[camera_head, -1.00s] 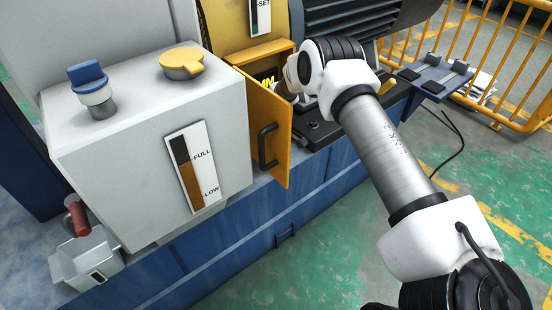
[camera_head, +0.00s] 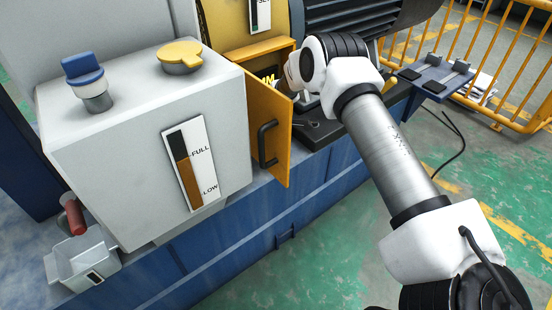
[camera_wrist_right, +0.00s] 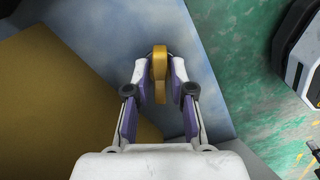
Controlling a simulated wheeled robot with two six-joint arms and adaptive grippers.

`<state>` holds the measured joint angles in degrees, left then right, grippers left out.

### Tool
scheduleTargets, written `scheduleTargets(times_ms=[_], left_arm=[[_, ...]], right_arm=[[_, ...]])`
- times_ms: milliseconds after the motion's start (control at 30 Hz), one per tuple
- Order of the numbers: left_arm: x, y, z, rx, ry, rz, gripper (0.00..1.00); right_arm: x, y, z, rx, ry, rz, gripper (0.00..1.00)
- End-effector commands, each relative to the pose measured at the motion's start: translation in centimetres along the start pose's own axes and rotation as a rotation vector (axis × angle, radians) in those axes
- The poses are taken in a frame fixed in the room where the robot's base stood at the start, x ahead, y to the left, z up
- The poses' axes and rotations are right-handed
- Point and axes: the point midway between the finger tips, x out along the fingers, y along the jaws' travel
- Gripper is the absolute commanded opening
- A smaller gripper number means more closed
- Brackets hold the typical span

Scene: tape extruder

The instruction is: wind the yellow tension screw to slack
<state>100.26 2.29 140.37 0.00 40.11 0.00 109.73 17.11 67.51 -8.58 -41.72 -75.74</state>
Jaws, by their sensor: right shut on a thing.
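In the right wrist view my right gripper (camera_wrist_right: 160,76) is shut on the yellow tension screw (camera_wrist_right: 159,62), a narrow yellow piece held upright between the two fingertips. In the head view my right arm comes in from the lower right and its wrist reaches to the open yellow door (camera_head: 268,130). The gripper's fingers and the screw are hidden there behind the door and wrist. My left gripper is in neither view.
A grey tank (camera_head: 130,150) with a blue cap (camera_head: 84,72), a yellow cap (camera_head: 181,57) and a FULL/LOW gauge (camera_head: 190,165) stands left of the door. A small grey tray (camera_head: 82,258) sits lower left. A yellow fence (camera_head: 500,65) stands right; green floor lies clear in front.

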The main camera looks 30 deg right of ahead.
Motion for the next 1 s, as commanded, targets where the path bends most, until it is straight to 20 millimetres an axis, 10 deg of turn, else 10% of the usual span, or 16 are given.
scheduleTargets(times_ms=[833, 867, 900, 1000], left_arm=[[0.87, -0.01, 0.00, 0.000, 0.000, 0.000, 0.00], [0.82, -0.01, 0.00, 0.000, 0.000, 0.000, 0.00], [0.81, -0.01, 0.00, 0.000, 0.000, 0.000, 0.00], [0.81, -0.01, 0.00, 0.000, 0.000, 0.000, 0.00]], right_arm=[[0.09, -0.04, 0.00, -0.452, 0.000, -0.001, 0.00], [0.06, -0.04, 0.00, -0.451, 0.000, -0.001, 0.33], [0.05, -0.04, 0.00, -0.450, 0.000, -0.001, 0.43], [0.03, -0.03, 0.00, -0.449, 0.000, -0.001, 0.43]])
